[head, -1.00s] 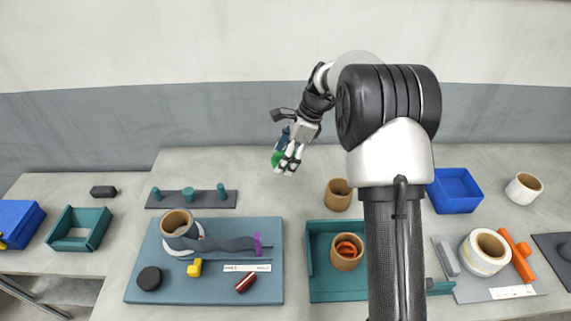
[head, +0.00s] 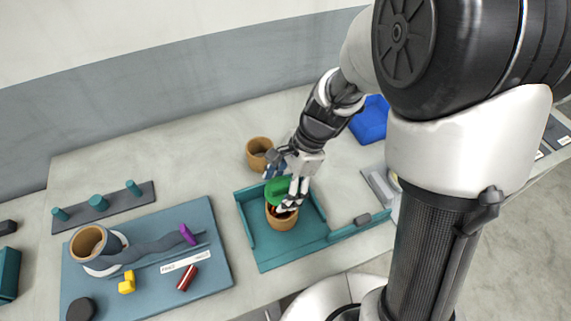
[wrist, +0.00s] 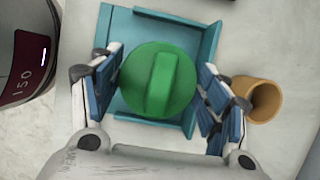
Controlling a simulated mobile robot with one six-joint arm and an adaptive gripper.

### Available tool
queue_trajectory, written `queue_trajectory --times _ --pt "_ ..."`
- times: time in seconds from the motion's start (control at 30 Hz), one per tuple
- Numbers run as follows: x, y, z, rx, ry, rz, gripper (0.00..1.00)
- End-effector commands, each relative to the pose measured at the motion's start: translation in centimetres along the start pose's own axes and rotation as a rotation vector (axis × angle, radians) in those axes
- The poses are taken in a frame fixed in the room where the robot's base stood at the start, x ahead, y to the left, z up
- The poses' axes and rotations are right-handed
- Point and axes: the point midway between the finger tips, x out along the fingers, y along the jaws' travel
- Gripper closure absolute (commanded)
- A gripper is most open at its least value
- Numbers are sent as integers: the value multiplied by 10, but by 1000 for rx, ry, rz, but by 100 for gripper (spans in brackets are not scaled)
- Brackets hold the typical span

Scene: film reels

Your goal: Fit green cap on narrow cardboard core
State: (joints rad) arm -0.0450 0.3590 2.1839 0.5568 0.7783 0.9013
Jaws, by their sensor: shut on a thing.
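My gripper (head: 287,195) is shut on a green cap (head: 277,188), a round disc with a raised bar across its top. In the wrist view the green cap (wrist: 158,82) sits between the blue finger pads. In the head view it is over a cardboard core (head: 283,218) standing in the teal tray (head: 262,254). The cap and fingers cover part of this core's opening, and I cannot tell whether cap and core touch. The wrist view hides this core under the cap. Another cardboard core (head: 259,153) stands on the table behind the tray, also seen right of the fingers (wrist: 263,100).
A blue board (head: 210,262) at left holds a core (head: 88,243), a yellow piece (head: 127,282), a red cylinder (head: 187,277) and a purple piece (head: 187,234). A rack with teal pegs (head: 98,203) stands behind it. A blue bin (head: 369,120) is behind my arm.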

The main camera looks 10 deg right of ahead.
Motion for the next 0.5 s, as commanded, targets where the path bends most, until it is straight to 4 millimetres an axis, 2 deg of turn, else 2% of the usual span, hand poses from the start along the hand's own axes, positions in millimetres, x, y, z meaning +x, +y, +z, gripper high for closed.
queue_trajectory --times 0.27,0.5 --pt "16 2 -6 -2 0 2 55" --pt "40 1 -16 -1 0 2 55"
